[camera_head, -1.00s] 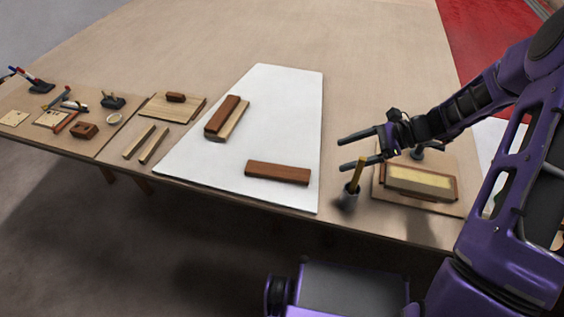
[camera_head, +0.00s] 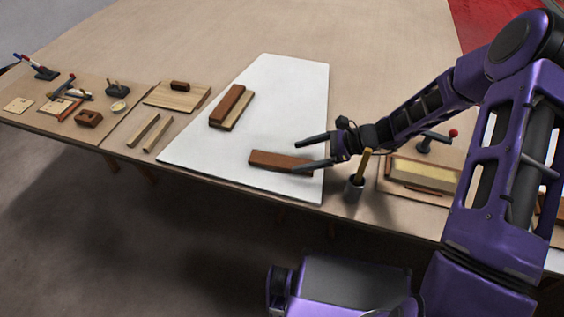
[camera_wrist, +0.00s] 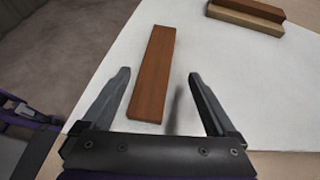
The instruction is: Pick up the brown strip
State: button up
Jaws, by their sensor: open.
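A brown strip (camera_head: 273,161) lies alone on the white sheet near the table's front edge. In the wrist view the strip (camera_wrist: 154,75) points away from my gripper, its near end between the open fingertips. My gripper (camera_head: 314,154) is open and empty, at the strip's right end in the head view. One finger hides part of that end. In the wrist view my gripper (camera_wrist: 161,73) shows both fingers apart, with the strip closer to the left finger. I cannot tell the height of the fingers above the sheet. Another brown strip (camera_head: 228,104) lies against a pale strip farther back.
The white sheet (camera_head: 285,90) is otherwise clear. A cup with a brush (camera_head: 354,188) stands right of the sheet, close under my arm. A framed yellow block (camera_head: 426,174) is at the right. Pale sticks (camera_head: 143,131) and small tools lie at the left.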

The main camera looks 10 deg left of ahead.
aim_at(283, 161)
jog(key=x, duration=0.4)
jog(key=shift+s+a, duration=0.25)
grip_shut()
